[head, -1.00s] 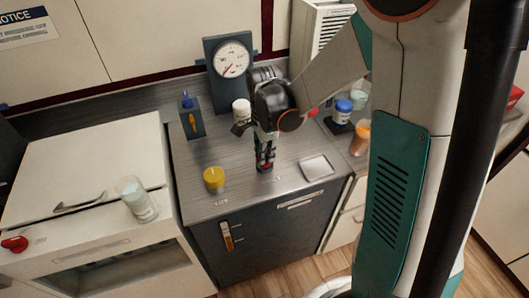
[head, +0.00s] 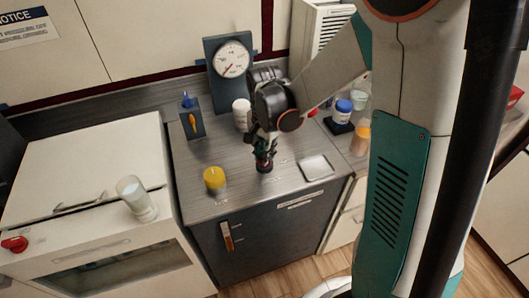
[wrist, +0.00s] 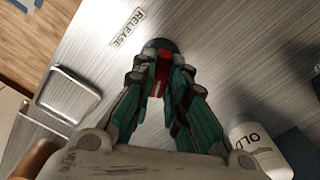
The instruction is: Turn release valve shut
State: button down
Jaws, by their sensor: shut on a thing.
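The release valve is a small round knob with a dark base and a red part (wrist: 162,68). It stands on the grey metal counter beside a RELEASE label (wrist: 127,28) in the wrist view. My gripper (wrist: 160,85) reaches down from above, with its teal fingers shut on the red part. In the head view my gripper (head: 264,155) points down at the counter, and the dark base of the release valve (head: 264,168) shows just under the fingertips. The fingers hide most of the knob, so its turn angle cannot be read.
A yellow knob (head: 214,179) stands to the left and a shallow square tray (head: 316,167) to the right. Behind are a white bottle (head: 241,114), a dial gauge (head: 231,61) and a switch box (head: 193,121). A blue-lidded jar (head: 342,110) stands back right.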

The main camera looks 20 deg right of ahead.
jog(key=n, duration=1.1)
jog(key=shift+n, duration=0.4)
dwell(0.3)
jog(key=c, duration=1.6)
grip_release()
notch_tip(320, 180, up, 12)
